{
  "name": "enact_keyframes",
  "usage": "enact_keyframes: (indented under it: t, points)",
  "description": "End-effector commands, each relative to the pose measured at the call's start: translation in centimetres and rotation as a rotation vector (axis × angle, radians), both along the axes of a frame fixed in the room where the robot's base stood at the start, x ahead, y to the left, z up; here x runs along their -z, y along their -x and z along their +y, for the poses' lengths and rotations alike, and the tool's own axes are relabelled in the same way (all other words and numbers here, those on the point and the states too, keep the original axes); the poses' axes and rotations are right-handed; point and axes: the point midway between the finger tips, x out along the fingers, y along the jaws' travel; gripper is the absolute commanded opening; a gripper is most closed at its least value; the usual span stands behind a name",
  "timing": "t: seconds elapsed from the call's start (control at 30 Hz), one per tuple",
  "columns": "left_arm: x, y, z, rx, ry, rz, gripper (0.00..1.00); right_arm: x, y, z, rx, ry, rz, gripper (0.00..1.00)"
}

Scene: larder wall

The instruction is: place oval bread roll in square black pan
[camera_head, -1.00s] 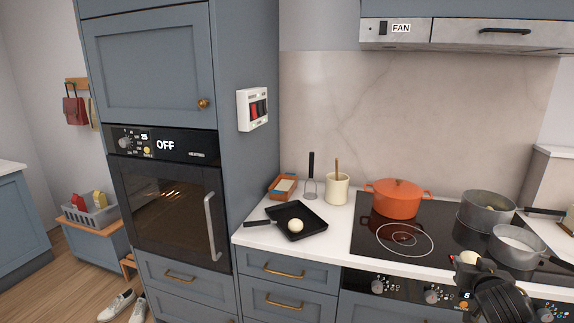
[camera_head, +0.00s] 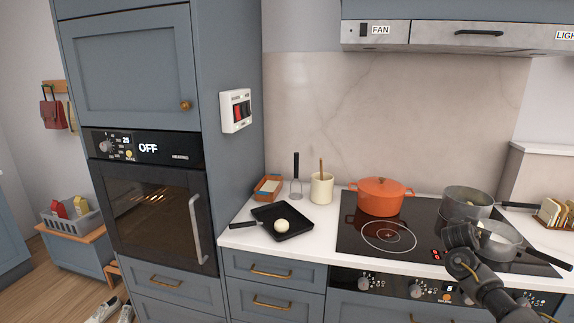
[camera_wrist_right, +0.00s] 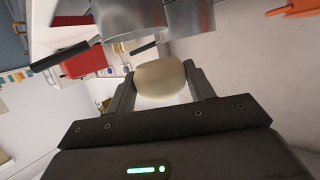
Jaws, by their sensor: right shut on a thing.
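The square black pan (camera_head: 298,221) lies on the white counter left of the hob, its handle pointing left. A small round pale piece (camera_head: 282,225) sits in it. My right gripper (camera_head: 462,238) is in front of the hob, to the right of the pan and well apart from it. In the right wrist view its fingers are shut on the pale oval bread roll (camera_wrist_right: 160,80). In the head view the roll is mostly hidden by the gripper. My left gripper is not in view.
An orange pot (camera_head: 381,198) stands at the back of the hob (camera_head: 350,236), with grey saucepans (camera_head: 466,204) to the right. A cream utensil pot (camera_head: 321,189) and a small brown box (camera_head: 268,187) stand behind the pan. The counter just right of the pan is clear.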

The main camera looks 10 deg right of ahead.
Motion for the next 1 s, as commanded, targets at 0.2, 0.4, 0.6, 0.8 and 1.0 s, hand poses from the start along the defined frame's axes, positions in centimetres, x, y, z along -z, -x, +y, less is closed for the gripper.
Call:
enact_keyframes:
  t: [0.2, 0.4, 0.6, 0.8, 1.0]
  points:
    - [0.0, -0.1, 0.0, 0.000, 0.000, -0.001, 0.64, 0.8, -1.1, 0.3, 0.025, 0.002, 0.003, 0.30]
    - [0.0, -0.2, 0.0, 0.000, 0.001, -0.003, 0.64, 3.5, 0.3, 2.7, -0.018, 0.002, 0.003, 0.30]
    - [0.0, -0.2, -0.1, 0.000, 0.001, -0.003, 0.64, 5.1, 1.9, 4.3, -0.039, 0.003, 0.002, 0.30]
    - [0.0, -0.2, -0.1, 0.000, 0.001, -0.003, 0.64, 5.9, 3.2, 5.2, -0.049, 0.002, 0.001, 0.30]
    - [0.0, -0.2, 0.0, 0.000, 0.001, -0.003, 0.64, 5.1, 3.1, 7.3, -0.096, -0.004, -0.004, 0.30]
